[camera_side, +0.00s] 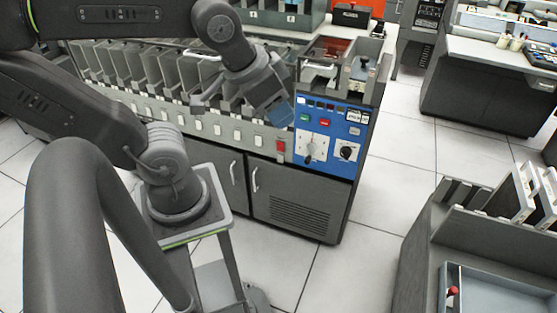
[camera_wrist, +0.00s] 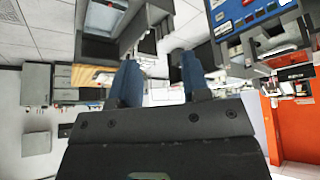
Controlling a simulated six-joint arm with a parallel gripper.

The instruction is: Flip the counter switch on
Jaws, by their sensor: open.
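The card machine's blue control panel (camera_side: 331,136) carries small buttons, a green and a red button and two white plates with dark knobs. A red switch (camera_side: 281,146) sits on the grey strip just left of the panel; I cannot read which control is the counter switch. My gripper (camera_side: 284,113) is at the machine's front, just above and left of the blue panel, with blue fingertips. In the wrist view my gripper (camera_wrist: 160,82) is open with nothing between its fingers. Part of a blue panel (camera_wrist: 245,12) with buttons shows there at the upper right.
A row of grey card pockets (camera_side: 150,68) runs left of my gripper, with several white switches below. Cabinet doors (camera_side: 285,195) are under the panel. A grey unit with a tray (camera_side: 495,290) stands at lower right. Tiled floor (camera_side: 385,190) is clear between them.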

